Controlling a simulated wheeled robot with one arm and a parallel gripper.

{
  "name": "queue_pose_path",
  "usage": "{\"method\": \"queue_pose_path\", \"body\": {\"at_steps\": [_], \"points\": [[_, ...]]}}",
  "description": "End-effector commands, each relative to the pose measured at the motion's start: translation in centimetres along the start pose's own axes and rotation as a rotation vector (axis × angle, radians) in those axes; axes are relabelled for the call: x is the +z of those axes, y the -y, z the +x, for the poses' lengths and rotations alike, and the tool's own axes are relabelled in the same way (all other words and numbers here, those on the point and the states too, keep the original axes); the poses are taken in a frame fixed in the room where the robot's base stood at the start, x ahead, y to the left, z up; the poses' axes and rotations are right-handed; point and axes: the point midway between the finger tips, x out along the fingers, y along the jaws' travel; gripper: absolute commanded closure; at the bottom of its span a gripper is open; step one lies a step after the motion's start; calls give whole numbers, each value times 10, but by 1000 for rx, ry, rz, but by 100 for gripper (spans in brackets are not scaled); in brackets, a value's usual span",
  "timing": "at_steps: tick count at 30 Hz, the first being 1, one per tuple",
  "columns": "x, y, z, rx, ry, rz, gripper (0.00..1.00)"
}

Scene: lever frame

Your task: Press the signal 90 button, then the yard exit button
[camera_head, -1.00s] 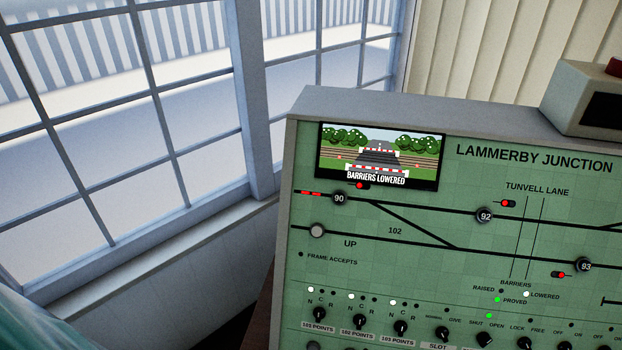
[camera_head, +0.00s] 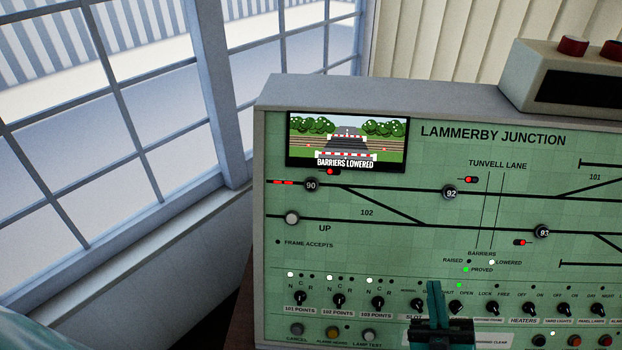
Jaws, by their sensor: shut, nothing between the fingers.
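The signal 90 button (camera_head: 311,185) is a round dark button marked 90 at the left of the upper track line on the green panel (camera_head: 400,235). A red light (camera_head: 330,172) shows just above it. A plain grey round button (camera_head: 291,218) sits on the lower line at the left, with no readable yard exit label. My gripper (camera_head: 434,290) is at the bottom, right of centre, its teal fingers shut and empty, pointing up in front of the lower switch row. It is below and to the right of button 90, and hides some switches and labels.
Buttons 92 (camera_head: 450,193) and 93 (camera_head: 542,232) are on the track lines. A small screen (camera_head: 347,142) reads "BARRIERS LOWERED". Rotary switches (camera_head: 338,300) line the lower panel. A beige box (camera_head: 570,75) with red buttons stands on top. A window (camera_head: 120,120) is at left.

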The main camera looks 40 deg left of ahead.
Motion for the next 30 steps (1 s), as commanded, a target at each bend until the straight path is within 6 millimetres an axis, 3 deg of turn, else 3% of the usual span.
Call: {"method": "queue_pose_path", "body": {"at_steps": [1,3,9,15,21,30], "points": [[0,18,23,-62,29,-1,100],[6,42,45,-135,83,-19,100],[8,101,97,-308,208,-110,100],[-9,145,141,-418,309,-242,100],[-36,168,176,-459,392,-371,100],[-62,175,196,-452,460,-466,100]]}}
